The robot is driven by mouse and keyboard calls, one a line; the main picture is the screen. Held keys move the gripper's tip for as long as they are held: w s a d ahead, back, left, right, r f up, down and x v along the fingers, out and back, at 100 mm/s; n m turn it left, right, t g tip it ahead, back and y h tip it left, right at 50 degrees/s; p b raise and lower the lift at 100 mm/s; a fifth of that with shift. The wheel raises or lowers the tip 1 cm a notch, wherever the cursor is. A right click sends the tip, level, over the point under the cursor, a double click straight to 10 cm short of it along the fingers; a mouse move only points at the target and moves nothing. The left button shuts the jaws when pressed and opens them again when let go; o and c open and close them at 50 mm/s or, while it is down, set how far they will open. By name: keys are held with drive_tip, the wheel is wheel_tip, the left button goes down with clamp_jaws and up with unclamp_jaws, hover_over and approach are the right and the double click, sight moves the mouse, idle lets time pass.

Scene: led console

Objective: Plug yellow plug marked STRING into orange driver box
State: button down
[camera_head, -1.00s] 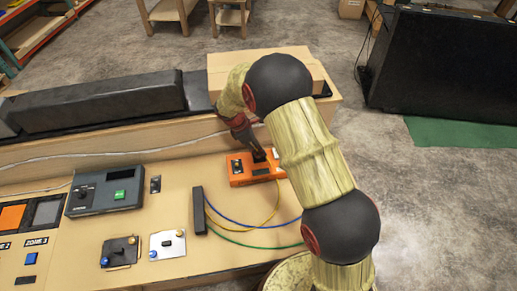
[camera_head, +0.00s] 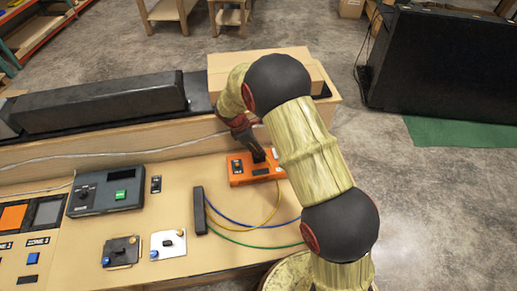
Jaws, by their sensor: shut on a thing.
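The orange driver box (camera_head: 238,180) sits on the tan console top, right of the middle. My gripper (camera_head: 257,157) reaches down from above and is at the top of the box, near its right half. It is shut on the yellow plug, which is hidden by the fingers. The yellow cable (camera_head: 277,204) curves from the black strip (camera_head: 198,210) up toward the right side of the box. The STRING marking is too small or hidden, and I cannot tell whether the plug is in a socket.
A blue cable (camera_head: 240,223) and a green cable (camera_head: 250,244) also run from the black strip. A grey unit with a green button (camera_head: 107,190) and two switch plates (camera_head: 167,243) stand to the left. A cardboard box (camera_head: 295,60) and a black bar (camera_head: 100,103) stand behind.

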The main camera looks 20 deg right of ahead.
drive_tip(key=shift+f, duration=0.55)
idle(1.2)
drive_tip(key=shift+s+f, duration=0.5)
drive_tip(key=shift+f, duration=0.3)
idle(0.5)
drive_tip(key=c, duration=1.7)
unclamp_jaws()
drive_tip(key=shift+c, duration=0.2)
drive_tip(key=shift+o, duration=1.2)
drive_tip(key=shift+w+f, duration=0.1)
drive_tip(key=o, duration=0.5)
drive_tip(key=shift+w+a+r, duration=0.15)
drive_tip(key=shift+w+r, duration=0.1)
drive_tip(key=o, duration=0.3)
drive_tip(key=shift+r, duration=0.1)
drive_tip(key=shift+o, duration=0.2)
drive_tip(key=shift+w, duration=0.1)
